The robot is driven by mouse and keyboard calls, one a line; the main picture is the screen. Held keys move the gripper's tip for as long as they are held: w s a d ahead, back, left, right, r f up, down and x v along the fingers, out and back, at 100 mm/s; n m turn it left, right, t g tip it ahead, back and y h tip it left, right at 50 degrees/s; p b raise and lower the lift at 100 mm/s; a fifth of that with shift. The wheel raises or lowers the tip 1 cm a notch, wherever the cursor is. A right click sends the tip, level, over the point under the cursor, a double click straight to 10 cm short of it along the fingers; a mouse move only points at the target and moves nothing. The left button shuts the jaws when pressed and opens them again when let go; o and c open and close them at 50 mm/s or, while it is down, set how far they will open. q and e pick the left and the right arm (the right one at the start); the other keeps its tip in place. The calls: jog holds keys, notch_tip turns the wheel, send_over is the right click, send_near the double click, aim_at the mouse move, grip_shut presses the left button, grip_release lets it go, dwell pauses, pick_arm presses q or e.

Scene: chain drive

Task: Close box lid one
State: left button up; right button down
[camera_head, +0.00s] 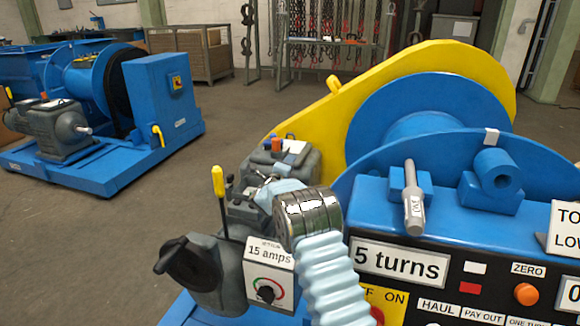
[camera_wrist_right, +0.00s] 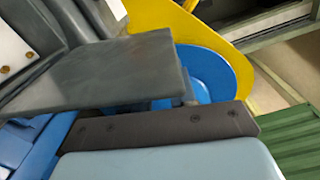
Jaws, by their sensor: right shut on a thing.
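My right gripper (camera_head: 268,193) reaches in from the bottom middle of the head view, over a cluster of small grey boxes on the blue machine. The wrist and arm hide much of what it holds. In the right wrist view a flat grey lid (camera_wrist_right: 115,72) lies just beyond the dark pad of my gripper (camera_wrist_right: 160,128), and the gripper is shut on it. Part of a grey box interior with a white panel and brass-coloured dots (camera_wrist_right: 8,58) shows at the left of that view. The exact lid angle is unclear. My left gripper is not in view.
A grey box with coloured parts (camera_head: 290,158) stands behind the gripper. A yellow-knobbed lever (camera_head: 218,182), a black handle (camera_head: 183,262) and a 15 amps dial panel (camera_head: 268,272) are close on the left. The yellow chain guard (camera_head: 310,125) rises behind.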

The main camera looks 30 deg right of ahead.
jog(key=w+a+n, duration=0.1)
jog(key=w+a+r, duration=0.1)
jog(key=w+a+n+p, duration=0.1)
jog(key=shift+w+r+n, duration=0.2)
jog(key=shift+r+n, duration=0.05)
jog(key=shift+n, duration=0.05)
jog(key=shift+w+a+f+n, duration=0.1)
jog(key=shift+w+a+n, duration=0.5)
jog(key=shift+w+a, duration=0.45)
jog(key=shift+w, duration=0.1)
jog(key=c, duration=0.9)
grip_release()
jog(key=shift+d, duration=0.1)
